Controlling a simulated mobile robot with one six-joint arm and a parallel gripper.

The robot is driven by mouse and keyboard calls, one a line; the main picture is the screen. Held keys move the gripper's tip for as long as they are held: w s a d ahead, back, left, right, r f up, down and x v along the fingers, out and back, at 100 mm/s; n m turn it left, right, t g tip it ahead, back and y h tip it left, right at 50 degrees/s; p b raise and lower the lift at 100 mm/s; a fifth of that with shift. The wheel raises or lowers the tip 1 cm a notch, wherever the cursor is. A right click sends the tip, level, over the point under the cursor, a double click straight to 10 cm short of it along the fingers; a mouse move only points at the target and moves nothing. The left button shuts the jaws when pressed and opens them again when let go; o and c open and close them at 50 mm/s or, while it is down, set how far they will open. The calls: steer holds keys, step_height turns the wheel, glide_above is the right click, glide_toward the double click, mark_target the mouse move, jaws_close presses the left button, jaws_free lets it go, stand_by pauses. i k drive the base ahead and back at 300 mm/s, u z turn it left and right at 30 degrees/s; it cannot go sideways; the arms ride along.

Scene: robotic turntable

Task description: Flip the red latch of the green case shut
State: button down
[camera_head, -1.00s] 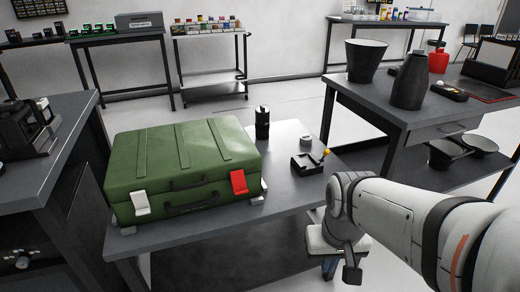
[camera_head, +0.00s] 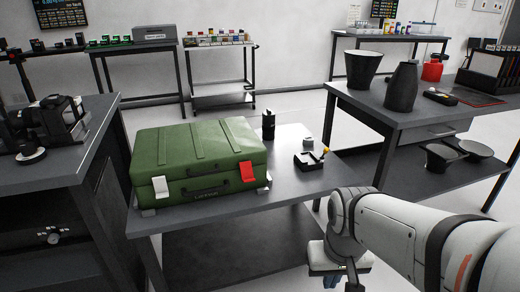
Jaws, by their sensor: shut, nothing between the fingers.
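The green case (camera_head: 200,150) lies closed on a grey table (camera_head: 300,180), its front with a dark handle facing me. The red latch (camera_head: 248,171) is on the right of its front and looks tilted out from the case; its exact angle is hard to tell. A white latch (camera_head: 161,187) is on the left of the front. My gripper (camera_head: 345,284) hangs at the bottom of the picture, right of and below the case, in front of the table edge. It is shut and empty, well apart from the latch; its tips are partly cut off.
On the table stand a black cylinder (camera_head: 268,125), a small grey jar (camera_head: 308,144) and a black tray (camera_head: 308,161) with a yellow-tipped item. A dark bench (camera_head: 60,165) is at left, and a table with vases (camera_head: 400,112) at right.

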mark_target(245, 167)
steer(key=u, duration=0.1)
steer(key=i, duration=0.95)
steer(key=z, duration=0.05)
